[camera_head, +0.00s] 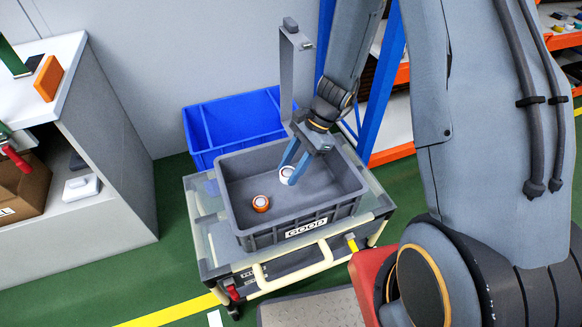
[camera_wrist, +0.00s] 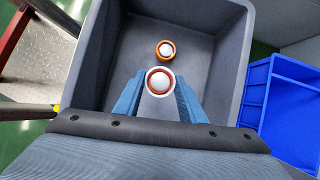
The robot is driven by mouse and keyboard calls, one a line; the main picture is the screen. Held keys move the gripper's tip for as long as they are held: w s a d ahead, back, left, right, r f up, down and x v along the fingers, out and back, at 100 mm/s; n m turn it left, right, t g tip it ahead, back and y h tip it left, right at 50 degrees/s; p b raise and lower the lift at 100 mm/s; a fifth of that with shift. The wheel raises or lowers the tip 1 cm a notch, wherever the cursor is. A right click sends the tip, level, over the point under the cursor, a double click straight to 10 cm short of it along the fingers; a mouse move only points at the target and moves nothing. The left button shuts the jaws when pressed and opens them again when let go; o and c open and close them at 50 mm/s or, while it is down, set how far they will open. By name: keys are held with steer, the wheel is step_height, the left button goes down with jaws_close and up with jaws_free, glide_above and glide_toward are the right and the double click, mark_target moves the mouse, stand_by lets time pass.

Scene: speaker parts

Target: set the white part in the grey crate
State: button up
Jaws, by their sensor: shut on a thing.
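The white part (camera_head: 286,172) is a small white round piece at my gripper's fingertips, inside the walls of the grey crate (camera_head: 295,235). My gripper (camera_head: 293,175) has blue fingers, points down into the crate and is shut on the white part. In the wrist view the white part (camera_wrist: 159,80) shows a white rim, an orange-red ring and a pale dome between the fingers (camera_wrist: 159,92). I cannot tell whether it touches the crate floor. An orange part (camera_head: 260,203) with a white centre stands on the crate floor, apart from the white part; it also shows in the wrist view (camera_wrist: 165,50).
The crate stands on a cart (camera_head: 207,238) with pale rails. A blue bin (camera_head: 232,122) is behind it. A white shelf unit (camera_head: 125,150) stands at the left, and orange-edged shelving (camera_head: 392,154) at the right. The rest of the crate floor is clear.

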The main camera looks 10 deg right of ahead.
steer(key=shift+f+b, duration=3.2)
steer(key=shift+f, duration=1.75)
stand_by(0.5)
steer(key=o, duration=1.3)
steer(key=v, duration=0.7)
steer(key=shift+d+r+p, duration=0.15)
steer(key=shift+r+p, duration=0.25)
steer(key=shift+p, duration=0.05)
steer(key=shift+w, duration=0.1)
steer(key=s+d+r+n+h+p, duration=0.2)
steer(key=s+r+n+p, duration=0.1)
steer(key=r, duration=0.6)
steer(key=s+d+r+n+t+h+p, duration=0.1)
steer(key=s+d+r+n+h+p, duration=0.1)
steer(key=s+r+n+p, duration=0.2)
steer(key=s+d+r+n+h+p, duration=0.1)
steer(key=s+r+n+p, duration=0.2)
steer(key=s+r+n, duration=0.4)
step_height(320, 180, up, 7)
steer(key=shift+s+d+f+t+h+p, duration=0.2)
steer(key=shift+s+d+t+h+p, duration=0.15)
steer(key=shift+s, duration=0.4)
